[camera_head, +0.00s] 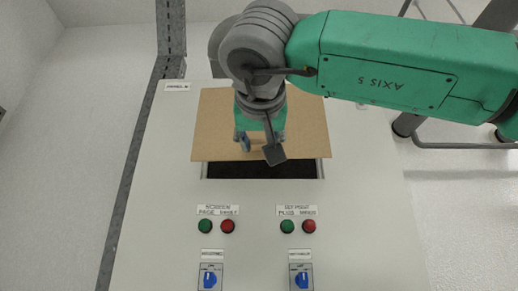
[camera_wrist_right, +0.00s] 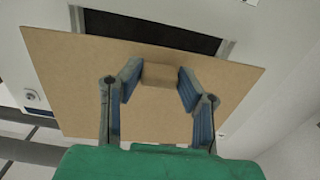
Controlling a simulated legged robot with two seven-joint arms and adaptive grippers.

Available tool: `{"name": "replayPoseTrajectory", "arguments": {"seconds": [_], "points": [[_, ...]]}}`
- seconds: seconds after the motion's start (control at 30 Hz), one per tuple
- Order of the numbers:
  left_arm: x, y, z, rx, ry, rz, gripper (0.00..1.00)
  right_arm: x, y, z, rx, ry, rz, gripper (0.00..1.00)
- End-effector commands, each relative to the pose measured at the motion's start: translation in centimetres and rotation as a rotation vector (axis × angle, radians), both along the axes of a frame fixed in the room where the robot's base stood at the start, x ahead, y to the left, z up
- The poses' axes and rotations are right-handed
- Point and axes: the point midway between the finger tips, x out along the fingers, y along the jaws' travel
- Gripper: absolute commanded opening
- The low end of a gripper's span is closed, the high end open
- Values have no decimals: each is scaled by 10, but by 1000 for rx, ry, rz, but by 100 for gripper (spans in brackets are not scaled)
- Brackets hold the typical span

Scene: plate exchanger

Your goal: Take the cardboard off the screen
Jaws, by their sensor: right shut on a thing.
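The brown cardboard (camera_head: 306,125) is a flat rectangle over the dark screen (camera_head: 265,170) in the pale panel. A strip of the screen shows along the cardboard's lower edge in the head view; the rest is covered. My right gripper (camera_head: 259,148) is over the cardboard's lower middle. In the right wrist view, its two blue fingers (camera_wrist_right: 160,80) are shut on a small block on the face of the cardboard (camera_wrist_right: 75,85). The uncovered strip of screen (camera_wrist_right: 150,31) shows there too. My left gripper is in neither view.
Below the screen are green buttons (camera_head: 205,226) and red buttons (camera_head: 228,226), with two blue rotary switches (camera_head: 210,279) lower down. The panel face (camera_head: 160,190) left of the cardboard is clear. A grey metal post (camera_head: 171,35) stands behind at the upper left.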

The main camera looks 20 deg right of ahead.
Motion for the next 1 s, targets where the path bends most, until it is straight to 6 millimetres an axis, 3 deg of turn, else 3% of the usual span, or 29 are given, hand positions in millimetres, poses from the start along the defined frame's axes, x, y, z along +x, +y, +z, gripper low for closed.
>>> {"name": "replayPoseTrajectory", "arguments": {"seconds": [0.43,1.0], "points": [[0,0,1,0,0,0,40,-28,10,1,0,-1,1,2],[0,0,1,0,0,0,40,-31,11,0,0,0,0,2]]}}
